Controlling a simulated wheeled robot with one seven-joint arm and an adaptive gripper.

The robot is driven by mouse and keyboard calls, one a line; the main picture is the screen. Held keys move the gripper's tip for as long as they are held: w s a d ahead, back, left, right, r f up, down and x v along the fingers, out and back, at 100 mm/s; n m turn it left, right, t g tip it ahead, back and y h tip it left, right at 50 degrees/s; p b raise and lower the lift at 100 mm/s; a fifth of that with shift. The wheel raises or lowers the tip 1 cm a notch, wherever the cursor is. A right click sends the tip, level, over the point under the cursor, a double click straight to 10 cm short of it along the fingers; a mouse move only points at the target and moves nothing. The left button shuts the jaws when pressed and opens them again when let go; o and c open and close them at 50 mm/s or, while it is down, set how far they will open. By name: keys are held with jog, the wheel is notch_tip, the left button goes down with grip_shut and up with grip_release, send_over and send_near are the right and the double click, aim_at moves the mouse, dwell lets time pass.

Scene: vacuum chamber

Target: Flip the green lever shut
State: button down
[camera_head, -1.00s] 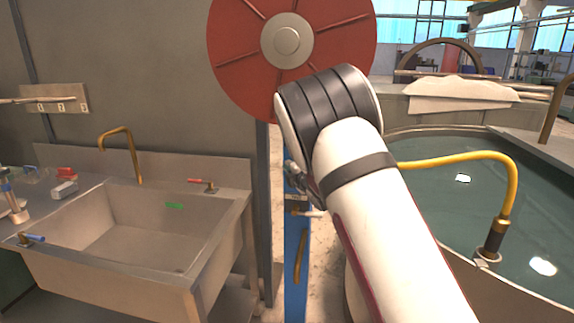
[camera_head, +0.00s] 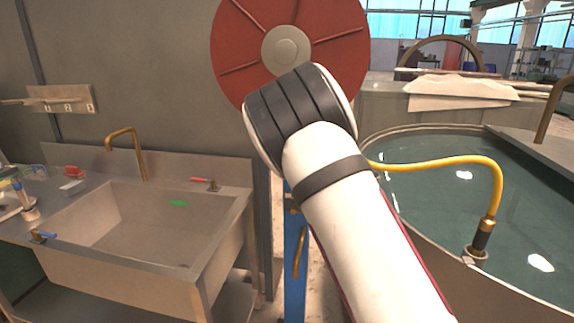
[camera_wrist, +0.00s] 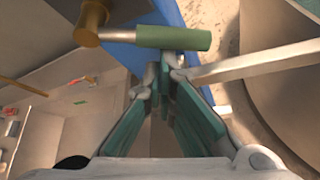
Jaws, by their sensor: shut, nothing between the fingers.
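The green lever (camera_wrist: 172,37) shows in the wrist view as a green sleeve on a metal stem, joined to a brass valve (camera_wrist: 90,20) on a blue panel (camera_wrist: 150,48). It lies sideways across the picture, just beyond my fingertips. My gripper (camera_wrist: 165,72) is shut and empty, its tips close to the lever's underside in the picture. I cannot tell whether they touch it. In the head view my arm hides the gripper and the lever; only part of the blue post (camera_head: 294,285) shows below.
A steel sink (camera_head: 140,225) with a brass tap (camera_head: 135,150) stands at left. A round water tank (camera_head: 425,215) with a yellow hose (camera_head: 450,162) is at right. A red wheel (camera_head: 335,40) hangs behind my arm. A pale bar (camera_wrist: 255,62) lies right of my fingers.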

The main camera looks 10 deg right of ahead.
jog(key=shift+s+d+r+n+g+h+p, duration=0.2)
jog(key=shift+d+r+p, duration=0.2)
jog(key=shift+r, duration=0.2)
jog(key=shift+s+d+r+n+g+h+p, duration=0.1)
jog(key=shift+d+r+n+h+p, duration=0.15)
jog(key=shift+d+r, duration=0.25)
jog(key=shift+a+r, duration=0.1)
jog(key=shift+r, duration=0.1)
